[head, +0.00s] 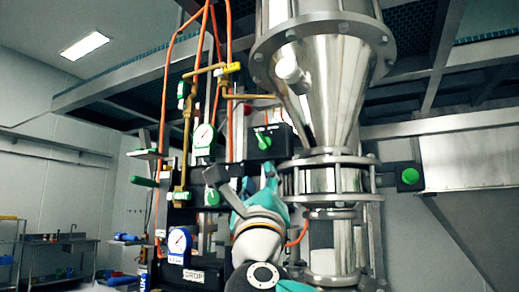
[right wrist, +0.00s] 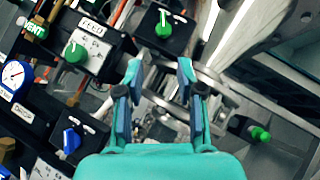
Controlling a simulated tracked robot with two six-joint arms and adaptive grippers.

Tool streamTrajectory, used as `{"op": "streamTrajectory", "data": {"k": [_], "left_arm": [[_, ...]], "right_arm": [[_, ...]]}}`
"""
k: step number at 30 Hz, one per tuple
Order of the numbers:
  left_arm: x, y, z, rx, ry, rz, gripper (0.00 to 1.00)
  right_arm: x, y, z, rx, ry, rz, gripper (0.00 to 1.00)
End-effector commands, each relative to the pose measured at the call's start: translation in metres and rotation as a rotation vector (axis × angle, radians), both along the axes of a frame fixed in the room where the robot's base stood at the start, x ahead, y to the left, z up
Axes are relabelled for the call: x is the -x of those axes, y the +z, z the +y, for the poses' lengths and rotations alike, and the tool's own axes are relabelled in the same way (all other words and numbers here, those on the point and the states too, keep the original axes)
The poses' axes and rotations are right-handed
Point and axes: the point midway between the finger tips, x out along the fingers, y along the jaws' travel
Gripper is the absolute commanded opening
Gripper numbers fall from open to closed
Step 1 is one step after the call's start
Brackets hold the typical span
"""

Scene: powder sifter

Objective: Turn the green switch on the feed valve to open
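A green switch (head: 264,140) sits on a black box high on the panel; it also shows at the top of the right wrist view (right wrist: 163,28). A second green knob (head: 212,197) is lower left, on a grey-faced box, and shows in the wrist view (right wrist: 75,52). My teal right gripper (head: 256,184) is in front of the panel, below the upper switch and right of the lower knob. In the wrist view its two fingers (right wrist: 159,82) are apart with nothing held between them. My left gripper is not in view.
A steel hopper (head: 325,75) with a flanged neck stands close right of my gripper. Gauges, a blue knob (right wrist: 71,140), brass pipes and orange hoses crowd the panel. A green button (head: 410,176) is at right. A DROP label (head: 194,276) is low on the panel.

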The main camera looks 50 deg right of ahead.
Motion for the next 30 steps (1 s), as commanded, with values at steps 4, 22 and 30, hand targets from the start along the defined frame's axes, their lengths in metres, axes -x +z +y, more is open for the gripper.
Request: {"op": "streamTrajectory", "data": {"k": [4,22,30], "left_arm": [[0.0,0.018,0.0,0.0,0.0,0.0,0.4],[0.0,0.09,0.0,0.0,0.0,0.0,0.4],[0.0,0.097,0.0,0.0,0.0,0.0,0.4]], "right_arm": [[-0.008,0.02,-0.02,0.002,-0.021,0.002,0.38],[-0.069,0.091,-0.089,0.005,-0.025,0.004,0.38],[-0.076,0.096,-0.098,0.005,-0.024,0.003,0.38]]}}
